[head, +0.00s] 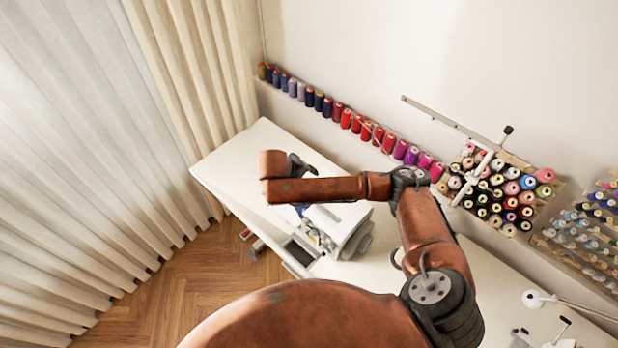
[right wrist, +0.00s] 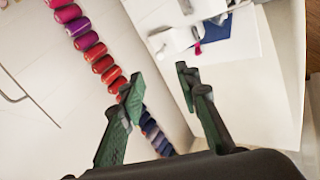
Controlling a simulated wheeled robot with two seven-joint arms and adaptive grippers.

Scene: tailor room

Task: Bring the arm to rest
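My right arm reaches over the white table (head: 235,165) from the lower right in the head view. Its gripper (head: 309,168) shows only as a small dark shape, partly hidden behind my forearm. In the right wrist view the two dark green fingers of the right gripper (right wrist: 157,88) stand apart, with nothing between them. The gripper is above the table near the spool row. My left gripper is not in view.
A white sewing machine (head: 345,222) stands on the table beneath my arm. A row of colored thread spools (head: 319,101) lines the wall. Spool racks (head: 497,190) stand at the right. Curtains (head: 95,150) hang at the left. The table's far left end is clear.

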